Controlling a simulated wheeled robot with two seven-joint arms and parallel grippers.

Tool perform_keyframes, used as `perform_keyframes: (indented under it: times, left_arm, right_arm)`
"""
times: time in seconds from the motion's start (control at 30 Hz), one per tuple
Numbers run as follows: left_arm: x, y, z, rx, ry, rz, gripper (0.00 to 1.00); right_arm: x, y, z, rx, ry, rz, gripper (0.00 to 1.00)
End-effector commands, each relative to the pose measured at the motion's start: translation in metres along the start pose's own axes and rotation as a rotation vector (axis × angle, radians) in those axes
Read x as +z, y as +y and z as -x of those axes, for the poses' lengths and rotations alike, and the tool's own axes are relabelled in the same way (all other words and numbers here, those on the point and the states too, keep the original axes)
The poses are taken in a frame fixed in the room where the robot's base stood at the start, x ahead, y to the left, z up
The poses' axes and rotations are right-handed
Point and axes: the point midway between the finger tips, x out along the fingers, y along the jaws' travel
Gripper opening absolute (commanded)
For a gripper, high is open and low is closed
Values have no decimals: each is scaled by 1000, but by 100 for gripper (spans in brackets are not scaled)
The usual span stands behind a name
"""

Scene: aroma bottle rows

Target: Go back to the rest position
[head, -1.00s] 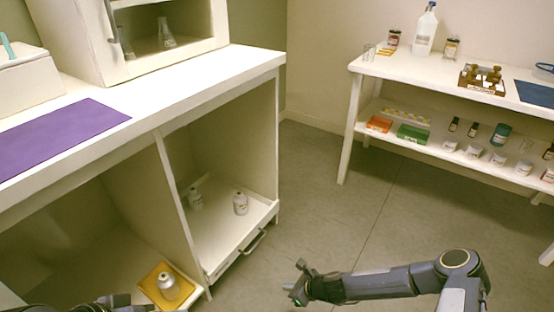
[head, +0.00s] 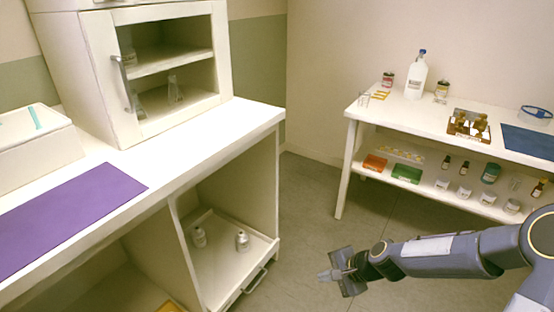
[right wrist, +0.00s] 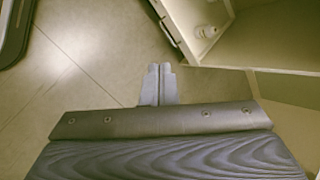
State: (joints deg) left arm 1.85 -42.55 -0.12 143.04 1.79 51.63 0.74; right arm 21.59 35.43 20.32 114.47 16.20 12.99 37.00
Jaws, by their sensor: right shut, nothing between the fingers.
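My right gripper (head: 326,275) is shut and empty, held in the air over the floor between the counter and the shelf table. In the right wrist view its two fingers (right wrist: 158,70) are together with nothing between them. Its arm reaches in from the right side of the head view. My left gripper is not in view in the head view.
The white counter (head: 215,135) on the left has an open drawer (head: 225,270) with two small white bottles (head: 242,240). A purple mat (head: 70,215) lies on top. A shelf table (head: 400,120) with bottles stands at the back right. Floor (head: 310,215) between them is clear.

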Motion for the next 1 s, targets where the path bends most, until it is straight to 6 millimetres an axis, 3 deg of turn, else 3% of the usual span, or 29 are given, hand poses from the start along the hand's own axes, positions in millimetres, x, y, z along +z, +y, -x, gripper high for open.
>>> perform_keyframes:
  times: [0.03,0.1,0.3,0.5,0.6,0.7,0.83,1.0]
  left_arm:
    - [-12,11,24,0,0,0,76]
    - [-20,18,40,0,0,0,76]
    - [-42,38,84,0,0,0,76]
    - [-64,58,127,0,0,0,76]
    - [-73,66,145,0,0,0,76]
    - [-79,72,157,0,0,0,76]
    - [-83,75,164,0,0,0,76]
    - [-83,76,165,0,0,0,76]
  right_arm:
    - [15,-20,52,7,28,98,0]
    - [29,-28,100,27,54,220,0]
    - [76,-36,228,77,129,523,0]
    - [128,-23,336,112,189,772,0]
    - [149,-11,372,119,208,870,0]
    - [165,1,395,122,218,944,0]
    - [176,11,409,121,224,1000,0]
    - [179,15,411,122,225,1017,0]
